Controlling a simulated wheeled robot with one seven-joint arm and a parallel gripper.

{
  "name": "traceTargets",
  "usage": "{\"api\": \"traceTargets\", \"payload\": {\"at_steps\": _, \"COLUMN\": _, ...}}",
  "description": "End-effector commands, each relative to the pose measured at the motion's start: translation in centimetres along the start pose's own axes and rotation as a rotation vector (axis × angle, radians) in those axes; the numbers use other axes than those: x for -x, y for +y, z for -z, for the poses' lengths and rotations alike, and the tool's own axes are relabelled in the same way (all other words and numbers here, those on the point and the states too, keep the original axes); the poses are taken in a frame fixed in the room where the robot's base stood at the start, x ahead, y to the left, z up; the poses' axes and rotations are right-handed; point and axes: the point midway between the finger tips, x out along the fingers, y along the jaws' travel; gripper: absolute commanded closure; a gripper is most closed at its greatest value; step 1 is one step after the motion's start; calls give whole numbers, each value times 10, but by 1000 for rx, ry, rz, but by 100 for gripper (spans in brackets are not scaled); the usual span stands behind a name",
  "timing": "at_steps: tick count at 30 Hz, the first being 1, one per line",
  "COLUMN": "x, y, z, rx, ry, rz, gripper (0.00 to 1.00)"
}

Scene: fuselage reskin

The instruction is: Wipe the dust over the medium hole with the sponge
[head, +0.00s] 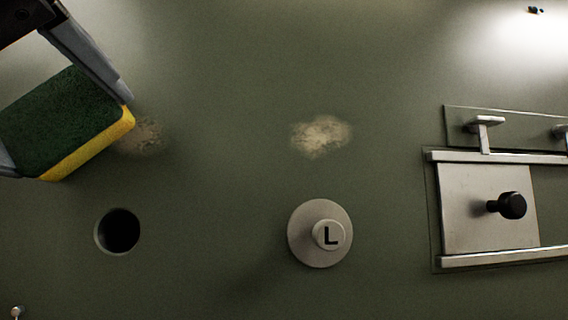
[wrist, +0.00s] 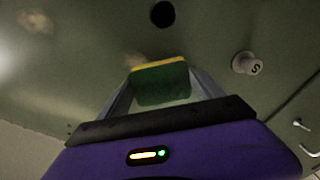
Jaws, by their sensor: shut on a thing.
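My gripper (head: 68,132) is shut on a sponge (head: 60,118) with a dark green face and a yellow layer, at the left of the head view. The wrist view shows the sponge (wrist: 160,84) between the fingers. A faint brownish dust patch (head: 147,137) lies right beside the sponge's yellow edge, above the open dark hole (head: 120,231); the sponge may hide part of it. I cannot tell whether the sponge touches the panel. The open hole (wrist: 162,13) also shows at the top of the wrist view.
A paler dust patch (head: 322,136) lies above a round plug marked L (head: 320,233). A plug marked S (wrist: 246,63) protrudes in the wrist view. A metal plate with a black knob (head: 508,205) and rails stands out at right.

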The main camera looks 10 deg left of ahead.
Motion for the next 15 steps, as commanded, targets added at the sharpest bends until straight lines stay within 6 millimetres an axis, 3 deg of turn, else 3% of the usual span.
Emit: {"api": "traceTargets", "payload": {"at_steps": 15, "x": -10, "y": 0, "z": 0, "rx": 1, "ry": -1, "rz": -1, "gripper": 57}}
